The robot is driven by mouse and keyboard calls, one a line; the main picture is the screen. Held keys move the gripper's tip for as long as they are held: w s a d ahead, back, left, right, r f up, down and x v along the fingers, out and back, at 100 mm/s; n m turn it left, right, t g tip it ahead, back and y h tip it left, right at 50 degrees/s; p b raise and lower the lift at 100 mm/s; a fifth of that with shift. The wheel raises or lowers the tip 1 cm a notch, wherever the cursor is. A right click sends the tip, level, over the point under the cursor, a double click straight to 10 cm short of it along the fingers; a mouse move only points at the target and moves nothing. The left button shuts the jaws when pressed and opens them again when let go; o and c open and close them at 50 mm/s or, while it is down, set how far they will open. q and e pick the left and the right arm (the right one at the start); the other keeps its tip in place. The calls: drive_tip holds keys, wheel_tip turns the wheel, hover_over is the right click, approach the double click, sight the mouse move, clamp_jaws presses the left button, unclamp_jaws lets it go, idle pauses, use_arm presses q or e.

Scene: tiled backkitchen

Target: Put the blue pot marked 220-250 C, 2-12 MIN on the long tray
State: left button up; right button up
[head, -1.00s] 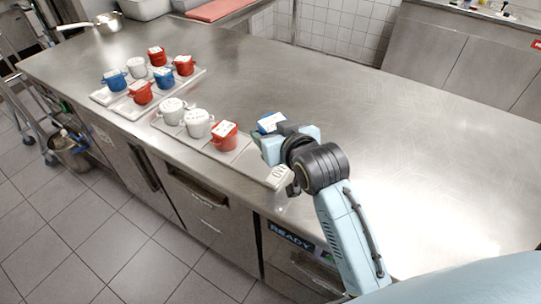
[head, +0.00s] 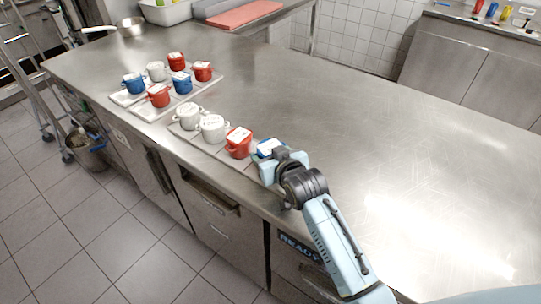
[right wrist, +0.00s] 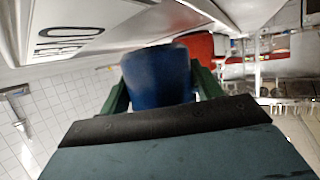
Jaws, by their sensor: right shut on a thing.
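A blue pot with a pale marked lid (head: 267,147) is at the right end of the long tray (head: 215,150), partly hidden by my right gripper (head: 277,155). The blue pot (right wrist: 158,77) fills the space between the two green fingers of my right gripper (right wrist: 160,92) in the right wrist view. The gripper is shut on it. The lid's writing is too small to read, and I cannot tell whether the pot touches the tray. Two white pots (head: 212,128) and a red pot (head: 239,143) stand in a row on this tray. My left gripper is not in view.
Another tray (head: 150,111) behind and left holds several red, blue and white pots. A pan (head: 131,26), a white bin (head: 165,12) and a red board (head: 245,14) lie farther back. The steel counter to the right (head: 400,150) is clear.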

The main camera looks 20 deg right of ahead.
drive_tip(key=shift+f, duration=0.1)
drive_tip(key=shift+s+f, duration=0.15)
drive_tip(key=shift+f, duration=0.4)
drive_tip(key=o, duration=1.2)
drive_tip(key=shift+s+f, duration=0.1)
drive_tip(key=shift+f, duration=0.15)
drive_tip(key=shift+r, duration=0.35)
drive_tip(key=shift+s+r, duration=0.1)
drive_tip(key=shift+r, duration=0.2)
drive_tip(key=v, duration=0.4)
drive_tip(key=p+v, duration=0.1)
drive_tip(key=v, duration=0.6)
drive_tip(key=shift+s+d+r, duration=0.1)
drive_tip(key=shift+s+r, duration=0.05)
drive_tip(key=shift+r, duration=0.25)
